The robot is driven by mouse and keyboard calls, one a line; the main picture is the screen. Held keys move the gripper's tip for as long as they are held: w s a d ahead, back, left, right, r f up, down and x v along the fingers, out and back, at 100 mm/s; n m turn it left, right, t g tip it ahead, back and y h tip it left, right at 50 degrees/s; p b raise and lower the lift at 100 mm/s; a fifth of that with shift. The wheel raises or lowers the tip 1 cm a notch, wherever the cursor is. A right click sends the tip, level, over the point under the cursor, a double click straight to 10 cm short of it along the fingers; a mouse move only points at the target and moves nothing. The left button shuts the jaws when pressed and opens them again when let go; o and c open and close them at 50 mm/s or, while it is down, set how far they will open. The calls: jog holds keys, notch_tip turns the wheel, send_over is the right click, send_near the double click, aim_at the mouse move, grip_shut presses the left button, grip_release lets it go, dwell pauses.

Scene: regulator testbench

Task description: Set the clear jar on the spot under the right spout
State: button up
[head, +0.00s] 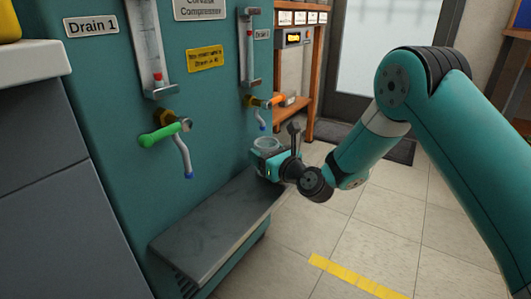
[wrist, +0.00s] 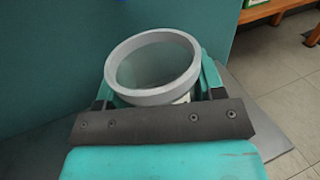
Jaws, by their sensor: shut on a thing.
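The clear jar (head: 266,144) is upright at the far right end of the grey shelf (head: 205,228). In the wrist view its pale round rim (wrist: 152,96) faces up, and the jar looks empty. My gripper (head: 268,163) is shut on the jar, with a finger on each side of it. The right spout (head: 262,122) has an orange handle and a blue tip, and it hangs just above the jar's mouth. I cannot tell whether the jar's base touches the shelf. The spot under the spout is hidden by the jar and gripper.
The left spout (head: 185,160) with a green handle (head: 160,134) juts from the teal panel, left of the jar. Wooden shelving (head: 307,90) stands behind on the right. The shelf's middle and near part are bare. Open tiled floor lies to the right.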

jog(key=shift+f, duration=0.35)
jog(key=o, duration=1)
